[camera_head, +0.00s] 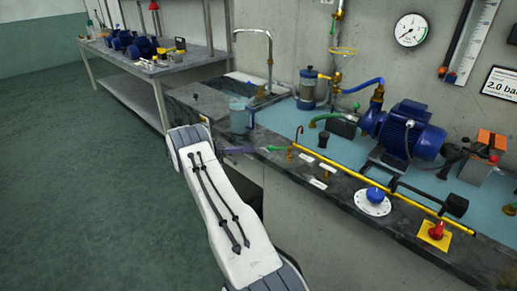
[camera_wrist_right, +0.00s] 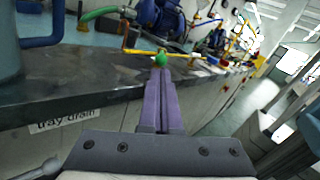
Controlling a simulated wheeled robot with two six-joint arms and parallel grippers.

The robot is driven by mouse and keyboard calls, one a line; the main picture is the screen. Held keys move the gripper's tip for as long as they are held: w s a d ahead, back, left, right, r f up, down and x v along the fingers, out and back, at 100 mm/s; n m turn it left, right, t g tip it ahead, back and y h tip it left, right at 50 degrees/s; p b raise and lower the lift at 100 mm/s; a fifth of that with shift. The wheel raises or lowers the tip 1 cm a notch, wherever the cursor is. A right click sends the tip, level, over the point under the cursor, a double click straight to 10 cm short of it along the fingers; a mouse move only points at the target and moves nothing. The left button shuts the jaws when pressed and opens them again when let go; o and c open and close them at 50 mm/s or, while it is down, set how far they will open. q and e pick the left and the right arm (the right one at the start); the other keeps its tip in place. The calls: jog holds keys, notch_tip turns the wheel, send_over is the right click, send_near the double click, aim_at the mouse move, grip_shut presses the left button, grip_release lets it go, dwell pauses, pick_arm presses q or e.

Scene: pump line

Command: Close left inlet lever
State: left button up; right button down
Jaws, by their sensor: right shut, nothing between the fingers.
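A small green-ended handle (camera_head: 281,149) sits by the left end of the yellow pipe (camera_head: 350,180) on the bench; it is likely the left inlet lever, but no readable label confirms it. In the right wrist view its green tip (camera_wrist_right: 161,58) appears just beyond my fingertips. My right gripper (camera_head: 262,149) reaches over the bench's front edge from the left, its purple fingers together and empty. The fingers also show in the wrist view (camera_wrist_right: 161,74). Their tips are at or very near the green end; I cannot tell if they touch. My left gripper is not in view.
A blue-grey canister (camera_head: 238,117) stands close behind my right gripper. A blue knob (camera_head: 375,195), a red knob (camera_head: 436,230) and a blue pump (camera_head: 410,130) lie further right. A "tray drain" label (camera_wrist_right: 59,122) is on the bench front. Open floor lies left.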

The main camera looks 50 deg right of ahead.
jog(key=s+a+r+n+t+h+p, duration=0.2)
jog(key=s+a+n+t+p, duration=0.35)
jog(key=n+p, duration=0.5)
jog(key=s+a+r+n+t+h+p, duration=0.1)
jog(key=s+a+n+t+h+p, duration=0.45)
jog(key=n, duration=0.85)
jog(key=y+p, duration=0.3)
jog(key=p, duration=0.2)
send_near(280, 148)
jog(key=s+d, duration=0.2)
jog(key=s, duration=0.2)
jog(key=shift+n+t, duration=0.25)
jog(key=shift+t, duration=0.05)
jog(key=w+d, duration=0.1)
jog(key=w+d+f, duration=0.1)
jog(key=d, duration=0.1)
jog(key=shift+w+d+f, duration=0.15)
jog(key=shift+d, duration=0.2)
jog(key=shift+w+d+f+m+g+b, duration=0.1)
jog(key=shift+w+m+g+b, duration=0.15)
jog(key=shift+m+g+b, duration=0.2)
